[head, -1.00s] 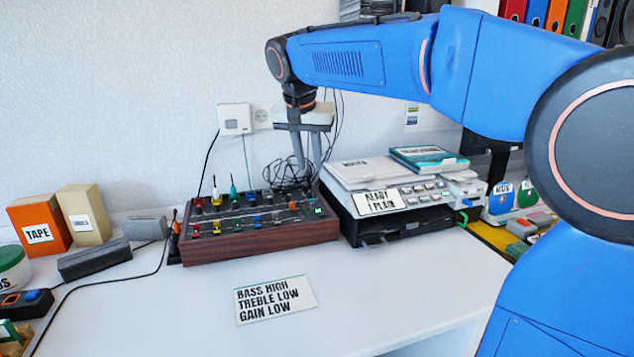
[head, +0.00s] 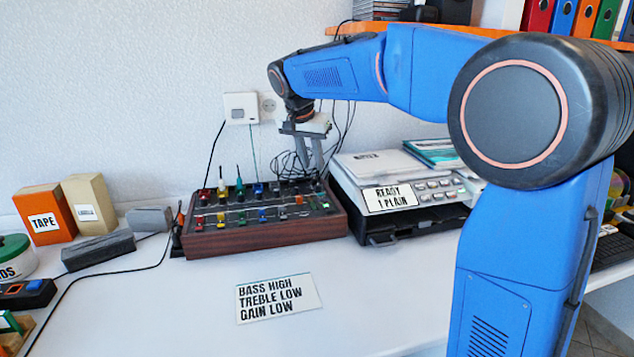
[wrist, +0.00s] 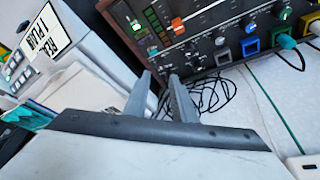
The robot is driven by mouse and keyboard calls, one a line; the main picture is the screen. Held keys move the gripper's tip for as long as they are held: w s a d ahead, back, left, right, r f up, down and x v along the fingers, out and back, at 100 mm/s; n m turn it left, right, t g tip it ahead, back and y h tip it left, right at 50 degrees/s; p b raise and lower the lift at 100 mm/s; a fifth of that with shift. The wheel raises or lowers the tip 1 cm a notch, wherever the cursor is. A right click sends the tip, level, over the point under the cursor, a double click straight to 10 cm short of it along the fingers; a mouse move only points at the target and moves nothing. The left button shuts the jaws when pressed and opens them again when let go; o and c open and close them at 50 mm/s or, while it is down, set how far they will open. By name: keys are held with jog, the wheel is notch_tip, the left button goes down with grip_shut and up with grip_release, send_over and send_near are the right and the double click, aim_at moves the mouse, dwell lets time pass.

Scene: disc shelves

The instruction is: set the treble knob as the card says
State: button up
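A white card (head: 277,298) on the table reads "BASS HIGH, TREBLE LOW, GAIN LOW". The mixer (head: 265,239), a wood-sided box with a dark panel, stands behind it with rows of coloured knobs and sliders. Its knob labels are too small to read, so I cannot tell which is the treble knob. My gripper (head: 310,166) is by the mixer's back right corner, fingers pointing down, apart and empty. In the wrist view the fingertips (wrist: 160,76) show a gap, with the mixer panel (wrist: 200,42) beyond them.
A device with a "READY 1 PLAIN" display (head: 390,197) stands close to the mixer's right. Black cables (head: 287,165) lie behind the mixer. A grey block (head: 98,251) and an orange TAPE box (head: 45,214) are at left. The table around the card is clear.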

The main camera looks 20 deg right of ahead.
aim_at(318, 185)
jog(key=x, duration=0.8)
jog(key=shift+w+d+f, duration=0.1)
jog(key=shift+w+f, duration=0.05)
jog(key=shift+f, duration=0.2)
grip_shut()
